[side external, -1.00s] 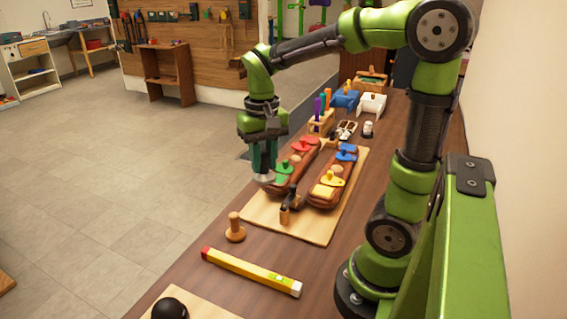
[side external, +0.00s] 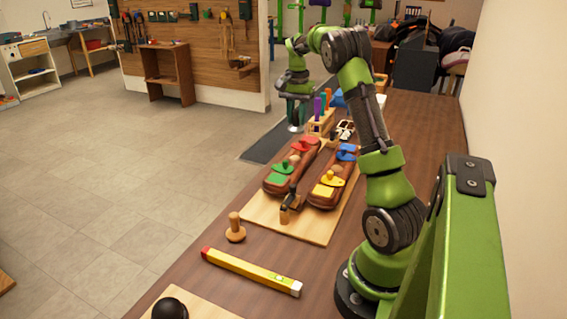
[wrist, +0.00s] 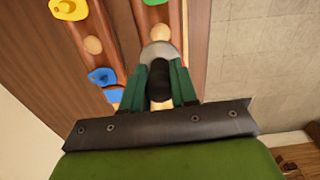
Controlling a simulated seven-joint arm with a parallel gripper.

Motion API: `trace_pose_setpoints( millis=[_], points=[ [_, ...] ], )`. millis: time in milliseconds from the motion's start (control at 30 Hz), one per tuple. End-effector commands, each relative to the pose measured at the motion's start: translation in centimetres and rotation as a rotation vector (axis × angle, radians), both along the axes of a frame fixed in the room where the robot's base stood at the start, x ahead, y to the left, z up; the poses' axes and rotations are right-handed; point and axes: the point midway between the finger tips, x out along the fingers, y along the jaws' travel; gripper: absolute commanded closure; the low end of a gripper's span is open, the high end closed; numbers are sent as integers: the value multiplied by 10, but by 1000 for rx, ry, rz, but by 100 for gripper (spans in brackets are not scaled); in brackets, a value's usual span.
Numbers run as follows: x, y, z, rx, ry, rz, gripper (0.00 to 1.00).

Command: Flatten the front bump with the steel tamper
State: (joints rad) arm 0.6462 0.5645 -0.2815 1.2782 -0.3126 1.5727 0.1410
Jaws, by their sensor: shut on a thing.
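My gripper (side external: 296,108) is shut on the steel tamper (wrist: 161,50), whose silver head also shows in the side view (side external: 296,127). Two long brown padded bars lie on a light board (side external: 313,235). The left bar carries a green clamp (side external: 279,176) and a red clamp (side external: 304,145) with a tan bump (side external: 294,159) between them. The right bar has a yellow clamp (side external: 327,188), a blue clamp (side external: 346,152) and a tan bump (side external: 337,170). I cannot tell which bump is the front one.
A wooden mushroom-shaped tool (side external: 235,230) and a yellow level (side external: 250,272) lie on the near bench. A black knob (side external: 170,308) is at the bottom edge. A rack of coloured handles (side external: 320,120) stands past the board, close to my gripper.

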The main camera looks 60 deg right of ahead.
Motion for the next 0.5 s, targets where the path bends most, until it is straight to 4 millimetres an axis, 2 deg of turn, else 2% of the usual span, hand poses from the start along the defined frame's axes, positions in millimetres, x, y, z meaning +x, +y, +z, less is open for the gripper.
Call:
trace_pose_setpoints(
  millis=[200, 500],
  points=[
    [1, 2, -31, 2, -1, 5, 94],
    [1, 2, -54, 2, -2, 5, 94]
  ],
)
